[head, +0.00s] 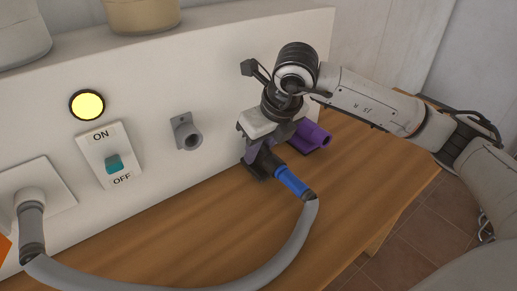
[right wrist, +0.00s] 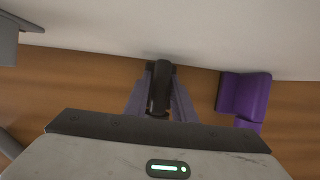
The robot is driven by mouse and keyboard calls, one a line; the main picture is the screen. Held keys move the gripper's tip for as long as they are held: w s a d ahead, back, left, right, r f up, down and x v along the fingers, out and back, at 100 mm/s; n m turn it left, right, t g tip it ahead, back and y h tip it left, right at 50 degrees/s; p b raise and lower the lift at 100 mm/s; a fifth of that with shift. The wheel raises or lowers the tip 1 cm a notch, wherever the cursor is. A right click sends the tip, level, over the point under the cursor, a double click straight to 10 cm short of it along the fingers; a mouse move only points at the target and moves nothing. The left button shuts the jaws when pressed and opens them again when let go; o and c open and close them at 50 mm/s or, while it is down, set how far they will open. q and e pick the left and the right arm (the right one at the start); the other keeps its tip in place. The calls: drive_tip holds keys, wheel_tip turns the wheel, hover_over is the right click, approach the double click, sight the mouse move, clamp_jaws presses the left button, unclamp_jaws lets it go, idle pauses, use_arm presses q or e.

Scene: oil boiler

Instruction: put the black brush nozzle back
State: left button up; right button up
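The black brush nozzle (right wrist: 160,88) shows in the right wrist view as a dark upright shape between the purple fingers of my right gripper (right wrist: 161,95). The fingers lie close along both its sides and look shut on it. In the head view, my right gripper (head: 262,152) is low over the wooden table by the white panel. The dark nozzle (head: 257,172) shows partly beneath it. A blue hose end (head: 291,181) with a black collar points toward the nozzle. The gripper hides whether they are joined. My left gripper is not in view.
A purple nozzle (head: 313,138) lies just right of the gripper, by the panel. A grey holder (head: 186,132) projects from the panel. The grey hose (head: 220,274) curves across the table (head: 360,180) from the left socket. A switch (head: 114,163) and yellow lamp (head: 87,105) are at left.

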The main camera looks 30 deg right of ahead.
drive_tip(key=shift+o, duration=1.1)
drive_tip(key=shift+r, duration=0.3)
drive_tip(key=v, duration=0.9)
drive_tip(key=shift+s+a+r, duration=0.1)
drive_tip(key=shift+s+r, duration=0.1)
drive_tip(key=shift+s, duration=0.25)
